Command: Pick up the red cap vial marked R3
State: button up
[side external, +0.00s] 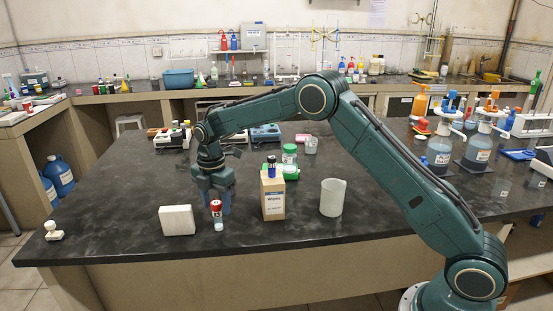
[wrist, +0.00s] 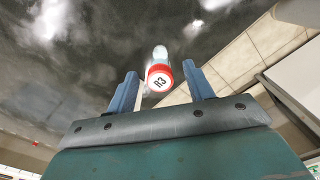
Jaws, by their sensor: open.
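The red cap vial marked R3 (side external: 216,214) stands on the dark bench near its front edge in the side view. In the wrist view its white cap top with a red rim (wrist: 159,78) shows the mark R3. My gripper (side external: 222,203) points down at the vial, and its fingers look very close to it. In the wrist view my gripper (wrist: 162,85) is open, with one blue finger on each side of the cap. I see a gap between the cap and each finger. Whether the fingers are level with the cap is unclear.
A white block (side external: 177,220) stands just left of the vial. A tan box-shaped bottle (side external: 273,196) and a white beaker (side external: 333,197) stand to the right. A green-capped jar (side external: 290,160) is behind. The bench's front edge is close to the vial.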

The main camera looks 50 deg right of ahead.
aim_at(218, 218)
jog(key=shift+f, duration=0.35)
jog(key=shift+f, duration=2.5)
jog(key=shift+c, duration=0.4)
jog(key=c, duration=1)
